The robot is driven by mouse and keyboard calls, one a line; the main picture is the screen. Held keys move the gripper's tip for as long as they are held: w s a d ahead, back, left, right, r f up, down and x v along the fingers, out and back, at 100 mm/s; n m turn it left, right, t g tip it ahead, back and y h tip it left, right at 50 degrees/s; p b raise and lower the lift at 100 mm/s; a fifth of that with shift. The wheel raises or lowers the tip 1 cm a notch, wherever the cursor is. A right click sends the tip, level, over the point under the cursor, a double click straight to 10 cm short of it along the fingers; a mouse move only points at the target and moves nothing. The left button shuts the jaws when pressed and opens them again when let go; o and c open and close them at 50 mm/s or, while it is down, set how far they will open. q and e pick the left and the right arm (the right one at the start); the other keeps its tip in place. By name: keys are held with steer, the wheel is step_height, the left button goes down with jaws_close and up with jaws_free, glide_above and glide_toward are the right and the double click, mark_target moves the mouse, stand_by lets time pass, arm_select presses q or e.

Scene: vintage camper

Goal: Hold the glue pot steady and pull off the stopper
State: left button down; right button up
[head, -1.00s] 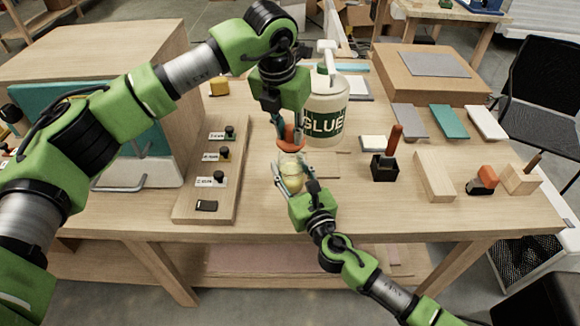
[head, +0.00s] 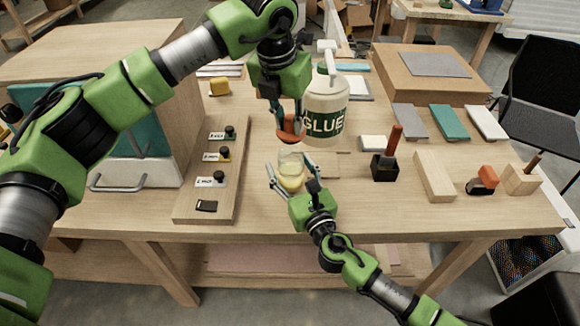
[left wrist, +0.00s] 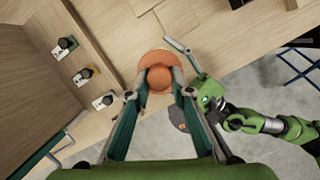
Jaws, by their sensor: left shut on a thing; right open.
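The glue pot (head: 291,181) is a small clear jar with yellow glue in it, upright near the table's front edge. The orange-red stopper (head: 290,134) is above its mouth, with a small gap between them. My left gripper (head: 287,119) is shut on the stopper from above. In the left wrist view the stopper (left wrist: 158,77) sits between the fingertips and hides the pot. My right gripper (head: 289,166) comes from the front, its fingers open on either side of the pot. I cannot tell whether either finger touches it.
A large white GLUE bottle (head: 325,108) with a pump stands just behind the pot. A black holder (head: 384,167) with a red-handled tool and a wooden block (head: 434,175) stand right.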

steer(key=v, duration=1.2)
